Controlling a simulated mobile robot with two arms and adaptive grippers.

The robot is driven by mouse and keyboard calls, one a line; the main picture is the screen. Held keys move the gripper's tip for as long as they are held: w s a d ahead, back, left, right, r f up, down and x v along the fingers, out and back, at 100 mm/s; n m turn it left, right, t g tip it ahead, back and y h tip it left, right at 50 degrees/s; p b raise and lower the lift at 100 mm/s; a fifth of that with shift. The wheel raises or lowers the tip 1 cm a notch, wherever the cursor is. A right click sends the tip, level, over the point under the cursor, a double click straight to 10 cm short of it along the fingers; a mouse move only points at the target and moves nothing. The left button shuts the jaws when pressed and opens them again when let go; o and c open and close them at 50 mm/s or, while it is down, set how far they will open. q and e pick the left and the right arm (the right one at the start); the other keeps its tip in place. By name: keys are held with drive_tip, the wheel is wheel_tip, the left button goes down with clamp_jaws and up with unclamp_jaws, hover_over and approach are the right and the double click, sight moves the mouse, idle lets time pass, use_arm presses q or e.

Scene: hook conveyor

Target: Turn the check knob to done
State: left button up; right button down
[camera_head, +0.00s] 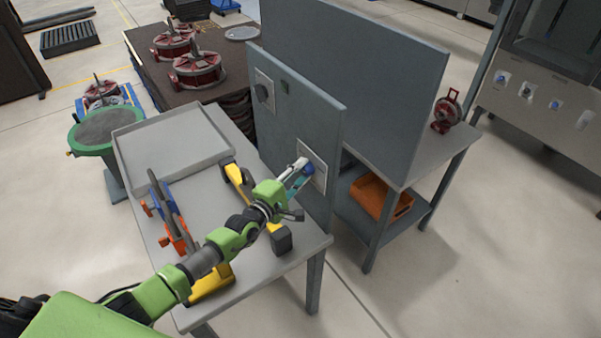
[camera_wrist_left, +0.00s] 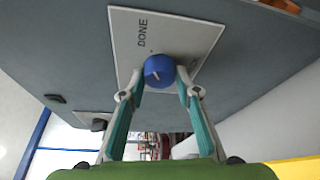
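The blue check knob (camera_wrist_left: 158,71) sits on a light plate (camera_wrist_left: 124,42) on the grey upright panel (camera_head: 290,110). The word DONE is printed on the plate, above and left of the knob in the left wrist view. A small pale mark shows on the knob's face. My left gripper (camera_head: 304,168) is at the plate, and the knob shows beside its tips in the head view. My right gripper is in neither view.
A second plate with a dark knob (camera_head: 263,93) is farther left on the panel. Below my left arm, the table holds a grey tray (camera_head: 125,152), yellow-and-black parts (camera_head: 238,180) and an orange-and-blue fixture (camera_head: 172,222). An orange bin (camera_head: 378,200) stands on the shelf behind.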

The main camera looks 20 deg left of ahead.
use_arm(q)
drive_tip(key=shift+o, duration=1.3)
drive_tip(key=v, duration=1.2)
drive_tip(key=shift+r, duration=0.1)
